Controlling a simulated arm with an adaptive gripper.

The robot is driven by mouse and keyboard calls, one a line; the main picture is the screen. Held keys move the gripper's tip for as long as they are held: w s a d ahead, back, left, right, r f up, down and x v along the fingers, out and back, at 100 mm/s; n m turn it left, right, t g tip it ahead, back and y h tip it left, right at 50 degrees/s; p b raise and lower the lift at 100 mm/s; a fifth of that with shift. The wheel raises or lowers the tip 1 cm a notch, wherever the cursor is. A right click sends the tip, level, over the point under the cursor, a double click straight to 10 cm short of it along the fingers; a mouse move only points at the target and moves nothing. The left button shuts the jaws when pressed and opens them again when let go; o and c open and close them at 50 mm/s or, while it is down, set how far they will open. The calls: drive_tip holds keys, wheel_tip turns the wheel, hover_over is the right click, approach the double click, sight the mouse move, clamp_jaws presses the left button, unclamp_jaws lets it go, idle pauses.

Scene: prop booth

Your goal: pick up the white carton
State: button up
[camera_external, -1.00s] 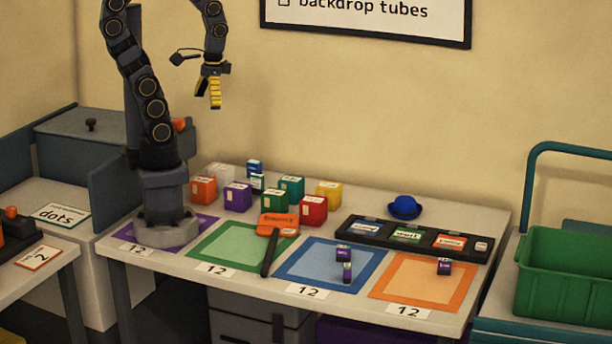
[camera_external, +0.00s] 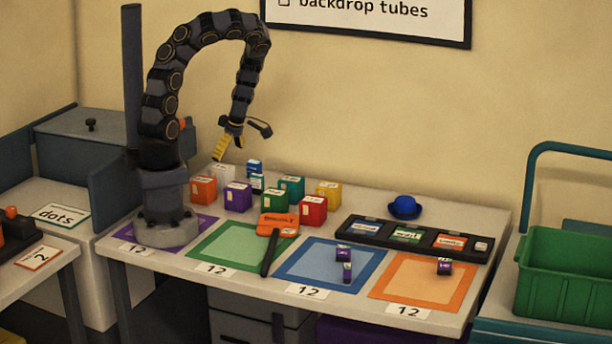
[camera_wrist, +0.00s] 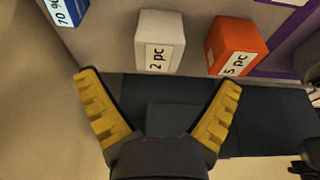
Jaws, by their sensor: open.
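The white carton (camera_external: 222,172) stands at the back left of the table, behind the orange carton (camera_external: 203,190), which partly hides it. In the wrist view the white carton (camera_wrist: 160,28) is at the top middle with a "2 pc" label. My gripper (camera_external: 219,156) hangs just above it, tilted, with yellow fingers. In the wrist view my gripper (camera_wrist: 158,79) is open and empty, and the white carton lies beyond the gap between the fingertips, apart from both fingers.
In the wrist view the orange carton (camera_wrist: 235,46) stands right of the white one and a blue carton (camera_wrist: 65,8) upper left. A purple carton (camera_external: 237,196) and several others stand to the right. An orange paddle (camera_external: 278,224) lies in front. The wall is close behind.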

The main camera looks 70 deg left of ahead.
sight(225, 168)
drive_tip(key=shift+a+x, duration=0.15)
drive_tip(key=shift+x, duration=1.8)
drive_tip(key=shift+a+x, duration=0.2)
drive_tip(key=shift+x, duration=1.75)
drive_tip(key=shift+s+r, duration=0.1)
drive_tip(key=shift+s, duration=0.05)
drive_tip(key=c, duration=1.1)
